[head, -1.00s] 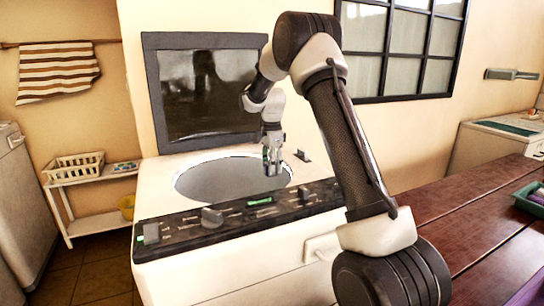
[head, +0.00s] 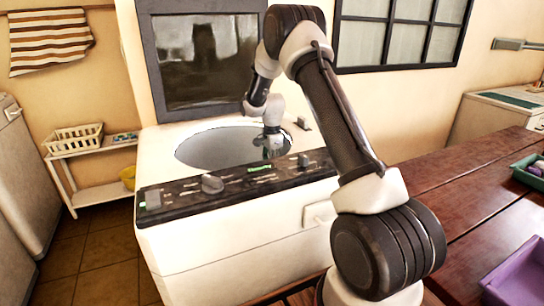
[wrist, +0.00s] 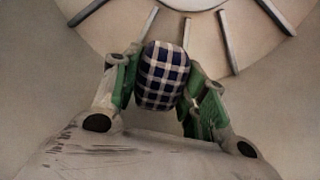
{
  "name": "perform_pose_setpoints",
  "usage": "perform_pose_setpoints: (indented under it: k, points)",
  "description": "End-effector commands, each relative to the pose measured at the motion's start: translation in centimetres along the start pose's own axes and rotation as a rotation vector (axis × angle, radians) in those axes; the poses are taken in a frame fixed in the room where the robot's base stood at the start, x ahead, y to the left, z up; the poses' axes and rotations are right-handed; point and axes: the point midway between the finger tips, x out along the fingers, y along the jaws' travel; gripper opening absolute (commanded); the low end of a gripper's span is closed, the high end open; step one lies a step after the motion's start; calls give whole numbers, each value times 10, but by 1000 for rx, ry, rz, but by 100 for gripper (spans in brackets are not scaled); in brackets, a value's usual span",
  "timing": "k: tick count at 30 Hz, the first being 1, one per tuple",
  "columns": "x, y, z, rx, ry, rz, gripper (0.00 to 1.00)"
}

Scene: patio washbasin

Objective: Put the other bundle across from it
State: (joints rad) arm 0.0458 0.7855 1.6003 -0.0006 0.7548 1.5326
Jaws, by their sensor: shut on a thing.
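A dark blue and white checked bundle (wrist: 163,76) is in the wrist view, between the green-padded fingers of my gripper (wrist: 160,85). My gripper is shut on it. In the head view, my gripper (head: 272,150) reaches down into the right side of the washer's round tub opening (head: 215,150). The bundle is not clear there. Below the bundle, the wrist view shows the pale tub floor disc (wrist: 205,40) with several raised ribs. No second bundle shows in either view.
The washer's dark lid (head: 205,70) stands open behind the tub. A control panel (head: 235,182) with raised knobs runs along its front edge. A wooden table (head: 455,190) with a purple tray (head: 520,275) and green tray (head: 530,170) is at right.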

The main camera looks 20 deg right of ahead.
Motion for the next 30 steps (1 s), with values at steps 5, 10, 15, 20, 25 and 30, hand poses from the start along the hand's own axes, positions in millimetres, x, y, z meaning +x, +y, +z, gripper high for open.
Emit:
perform_pose_setpoints:
  k: [5, 10, 15, 20, 25, 30]
  points:
    - [24, 0, 0, 0, 0, 1, 12]
    - [43, 0, 0, 0, 0, 1, 12]
    - [54, 0, 0, 0, 0, 0, 12]
    - [58, 0, 0, 0, 0, -1, 12]
    - [58, 0, 0, 0, 0, -1, 12]
    - [58, 0, 0, 0, 0, -1, 61]
